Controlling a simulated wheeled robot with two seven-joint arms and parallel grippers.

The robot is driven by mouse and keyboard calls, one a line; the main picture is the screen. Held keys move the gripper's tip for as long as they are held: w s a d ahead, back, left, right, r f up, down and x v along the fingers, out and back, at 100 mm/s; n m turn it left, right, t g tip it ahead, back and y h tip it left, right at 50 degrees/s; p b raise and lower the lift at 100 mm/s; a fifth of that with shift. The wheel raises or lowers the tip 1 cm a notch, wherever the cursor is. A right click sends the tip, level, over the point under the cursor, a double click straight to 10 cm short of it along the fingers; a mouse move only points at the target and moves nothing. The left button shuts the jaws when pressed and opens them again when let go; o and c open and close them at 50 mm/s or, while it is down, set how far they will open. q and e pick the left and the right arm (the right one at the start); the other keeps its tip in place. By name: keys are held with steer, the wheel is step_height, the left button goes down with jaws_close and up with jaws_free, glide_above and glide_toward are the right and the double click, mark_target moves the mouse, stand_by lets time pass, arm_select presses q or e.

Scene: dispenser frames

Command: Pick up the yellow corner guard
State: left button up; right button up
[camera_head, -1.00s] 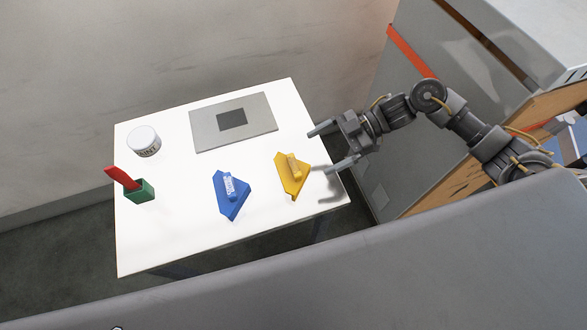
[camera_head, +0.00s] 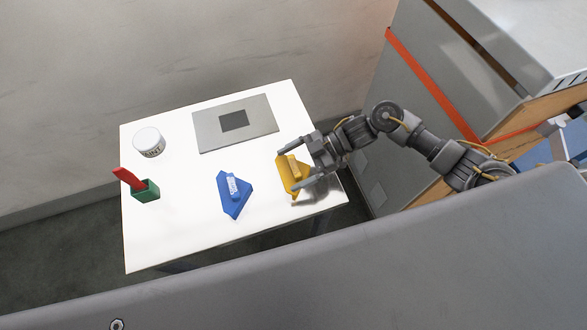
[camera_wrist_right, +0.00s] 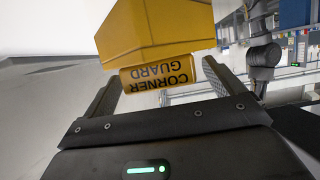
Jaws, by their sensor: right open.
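The yellow corner guard (camera_head: 287,178) lies on the right part of the white table. In the right wrist view the corner guard (camera_wrist_right: 155,32) shows its label block, reading "CORNER GUARD", between the two fingers. My right gripper (camera_head: 287,172) is open, with one finger on each side of the corner guard. Whether the fingers touch it I cannot tell. The right gripper also shows in the right wrist view (camera_wrist_right: 160,85). My left gripper is not in view.
A blue corner-shaped piece (camera_head: 234,196) lies left of the yellow one. A grey plate with a dark square (camera_head: 207,128) lies behind. A paint can (camera_head: 149,141) and a green holder (camera_head: 146,191) with a red item stand at left. The white table (camera_head: 190,235) is clear in front.

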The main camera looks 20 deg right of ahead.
steer(key=shift+c, duration=0.4)
steer(key=c, duration=1)
